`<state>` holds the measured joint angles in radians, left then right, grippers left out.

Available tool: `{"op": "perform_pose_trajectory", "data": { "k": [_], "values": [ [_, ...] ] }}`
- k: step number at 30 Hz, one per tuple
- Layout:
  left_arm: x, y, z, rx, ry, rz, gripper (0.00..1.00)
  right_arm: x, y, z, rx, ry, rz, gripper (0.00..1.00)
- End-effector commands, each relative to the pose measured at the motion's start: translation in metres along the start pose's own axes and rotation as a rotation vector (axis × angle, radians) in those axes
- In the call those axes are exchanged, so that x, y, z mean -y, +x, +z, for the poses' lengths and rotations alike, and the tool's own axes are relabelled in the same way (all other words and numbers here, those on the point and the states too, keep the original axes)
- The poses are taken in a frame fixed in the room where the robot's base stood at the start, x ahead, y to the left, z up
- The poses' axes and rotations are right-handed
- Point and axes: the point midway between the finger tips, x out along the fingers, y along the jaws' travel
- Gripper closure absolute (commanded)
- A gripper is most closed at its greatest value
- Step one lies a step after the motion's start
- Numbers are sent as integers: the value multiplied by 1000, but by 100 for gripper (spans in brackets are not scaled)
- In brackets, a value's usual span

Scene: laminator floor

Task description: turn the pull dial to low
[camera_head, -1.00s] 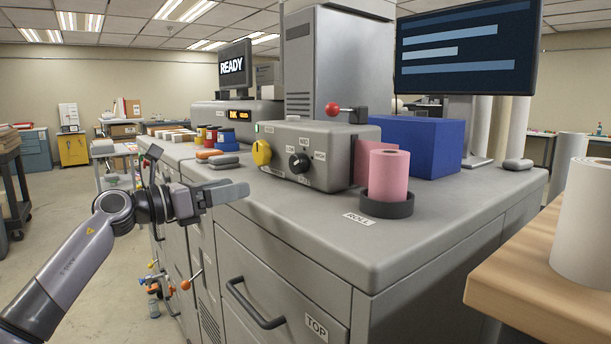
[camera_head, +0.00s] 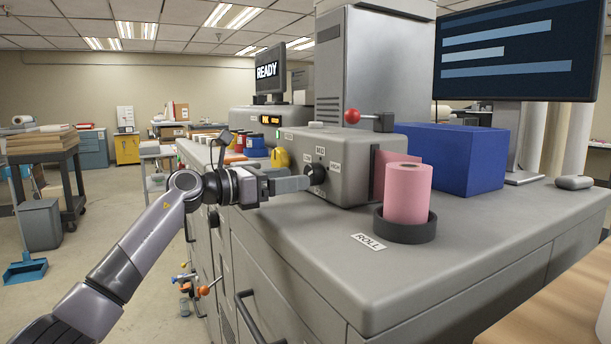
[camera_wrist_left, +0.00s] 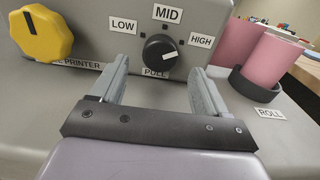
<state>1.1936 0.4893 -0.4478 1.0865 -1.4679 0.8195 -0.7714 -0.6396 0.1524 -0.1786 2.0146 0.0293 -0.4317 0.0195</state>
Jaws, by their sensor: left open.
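The pull dial (camera_wrist_left: 160,52) is a round black knob on the front of a grey box, above a PULL label. LOW, MID and HIGH labels ring it. Its white mark lies to the right, on the HIGH side. In the head view the dial (camera_head: 315,174) is just beyond my left fingertips. My left gripper (camera_head: 307,183) is open. In the left wrist view its fingers (camera_wrist_left: 159,72) stand apart on either side of the dial, seemingly just short of it; contact cannot be told. My right gripper is not in view.
A yellow knob (camera_wrist_left: 41,34) sits left of the dial on the same box (camera_head: 345,160). A red-tipped lever (camera_head: 352,116) rises behind. A pink roll (camera_head: 407,195) stands in a dark holder (camera_head: 404,229) to the right, by a blue block (camera_head: 462,158). The counter front is clear.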

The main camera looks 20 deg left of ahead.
Motion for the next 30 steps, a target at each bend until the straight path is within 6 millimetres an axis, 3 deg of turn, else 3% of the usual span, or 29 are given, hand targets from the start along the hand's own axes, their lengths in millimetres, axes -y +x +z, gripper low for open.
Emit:
{"op": "perform_pose_trajectory", "data": {
  "k": [9,22,23,27,30],
  "values": [
    [0,34,1,2,-2,0,24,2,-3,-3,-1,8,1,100],
    [0,41,0,0,0,0,24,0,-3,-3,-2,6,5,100],
    [0,41,0,0,0,0,31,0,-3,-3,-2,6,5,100],
    [0,41,0,0,0,0,77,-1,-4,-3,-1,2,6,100],
    [0,41,0,0,0,0,80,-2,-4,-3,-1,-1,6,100]
  ]
}}
